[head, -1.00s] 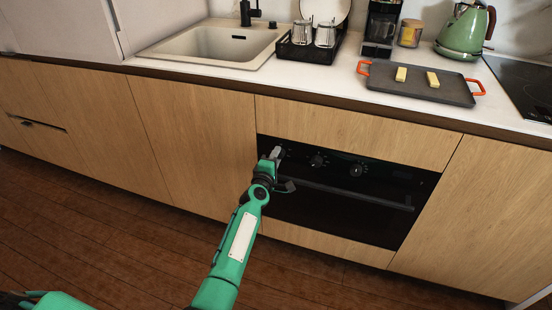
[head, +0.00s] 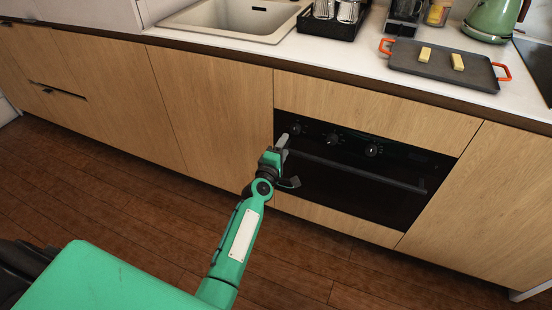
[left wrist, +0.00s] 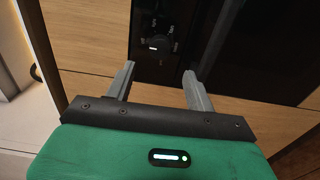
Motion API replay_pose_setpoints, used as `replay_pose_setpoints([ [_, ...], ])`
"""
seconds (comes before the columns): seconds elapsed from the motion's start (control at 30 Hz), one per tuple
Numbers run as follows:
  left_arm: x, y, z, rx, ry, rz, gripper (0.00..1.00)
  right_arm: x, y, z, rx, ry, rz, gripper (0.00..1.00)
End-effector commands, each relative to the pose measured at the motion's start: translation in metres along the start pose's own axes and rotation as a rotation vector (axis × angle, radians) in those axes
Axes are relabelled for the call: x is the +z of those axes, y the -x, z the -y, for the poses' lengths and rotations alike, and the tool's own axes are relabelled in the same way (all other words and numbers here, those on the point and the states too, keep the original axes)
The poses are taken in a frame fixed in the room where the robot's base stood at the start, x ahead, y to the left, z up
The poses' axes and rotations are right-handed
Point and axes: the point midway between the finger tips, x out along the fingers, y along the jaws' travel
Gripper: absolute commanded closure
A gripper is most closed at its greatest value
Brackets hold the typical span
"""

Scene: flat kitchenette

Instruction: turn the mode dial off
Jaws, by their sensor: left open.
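The black oven (head: 345,185) has a row of three round dials along its top: a left dial (head: 296,129), a middle dial (head: 332,138) and a right dial (head: 373,150). I cannot read which is the mode dial. My left gripper (head: 282,144) is open just below and left of the left dial, apart from it. In the left wrist view, a dark dial (left wrist: 155,44) with a white mark and small printed labels shows beyond and between the open fingers (left wrist: 159,72). Nothing is between the fingers. My right gripper is not in view.
The oven's bar handle (head: 360,172) runs below the dials, right of my left gripper. Wooden cabinet fronts (head: 215,110) flank the oven. A tray (head: 440,66) with two yellow pieces stands on the counter above. The wooden floor in front is clear.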

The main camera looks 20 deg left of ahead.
Motion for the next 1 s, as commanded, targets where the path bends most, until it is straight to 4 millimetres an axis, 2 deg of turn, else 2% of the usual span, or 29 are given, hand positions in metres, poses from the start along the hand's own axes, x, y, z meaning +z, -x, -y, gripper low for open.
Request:
replay_pose_setpoints([
  [0.03, 0.000, 0.011, -0.001, -0.002, 0.000, 0.000, 0.45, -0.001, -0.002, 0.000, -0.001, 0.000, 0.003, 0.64],
  [0.2, 0.000, 0.039, 0.000, -0.001, 0.000, 0.000, 0.45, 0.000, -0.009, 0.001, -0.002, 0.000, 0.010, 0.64],
  [0.4, 0.000, 0.058, 0.000, -0.001, -0.001, 0.000, 0.45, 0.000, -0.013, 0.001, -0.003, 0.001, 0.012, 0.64],
  [1.0, 0.000, 0.062, 0.000, -0.001, -0.001, 0.001, 0.45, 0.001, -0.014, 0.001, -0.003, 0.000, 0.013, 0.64],
])
